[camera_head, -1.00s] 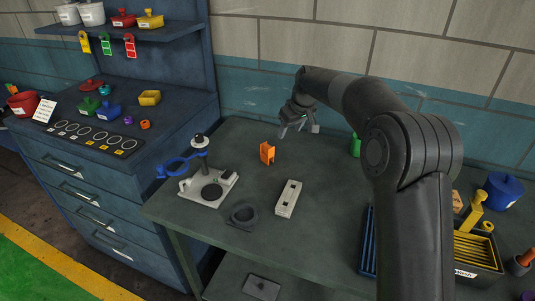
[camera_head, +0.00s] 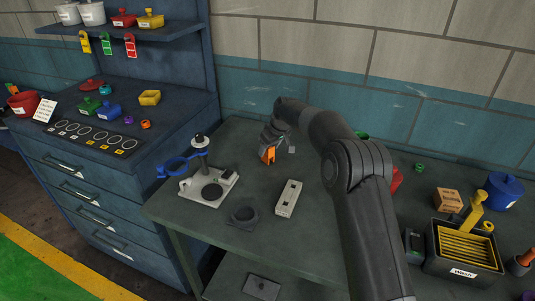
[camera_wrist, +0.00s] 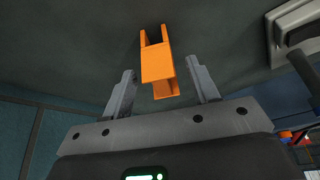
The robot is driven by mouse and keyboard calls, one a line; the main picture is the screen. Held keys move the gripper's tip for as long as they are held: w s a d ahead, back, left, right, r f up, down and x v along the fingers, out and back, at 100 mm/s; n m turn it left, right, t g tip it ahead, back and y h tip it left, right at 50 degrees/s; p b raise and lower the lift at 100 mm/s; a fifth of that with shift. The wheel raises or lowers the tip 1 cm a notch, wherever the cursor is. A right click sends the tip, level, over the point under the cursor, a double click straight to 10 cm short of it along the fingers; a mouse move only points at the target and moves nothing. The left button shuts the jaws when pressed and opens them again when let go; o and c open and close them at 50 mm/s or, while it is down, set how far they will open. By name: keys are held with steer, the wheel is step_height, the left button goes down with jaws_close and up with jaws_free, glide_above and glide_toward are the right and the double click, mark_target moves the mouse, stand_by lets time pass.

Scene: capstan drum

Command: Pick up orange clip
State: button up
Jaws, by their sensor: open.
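The orange clip (camera_head: 268,156) stands on the grey-green table (camera_head: 240,135), toward its back left part. In the wrist view the clip (camera_wrist: 157,62) is an orange block with a forked end and a notch, lying between and just beyond my two fingers. My gripper (camera_head: 272,147) is over the clip in the head view and partly covers it. In the wrist view my gripper (camera_wrist: 161,80) is open, with a gap visible between the clip and each finger.
A black bin marked "Wash" (camera_head: 463,271) is at the right. Table around the clip is clear.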

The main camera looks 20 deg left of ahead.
mark_target(266, 153)
steer(key=x, duration=0.4)
steer(key=shift+a+f, duration=0.15)
steer(key=shift+f, duration=0.05)
steer(key=shift+c, duration=0.5)
steer(key=c, duration=0.9)
steer(key=shift+r, duration=0.15)
steer(key=shift+c, duration=0.2)
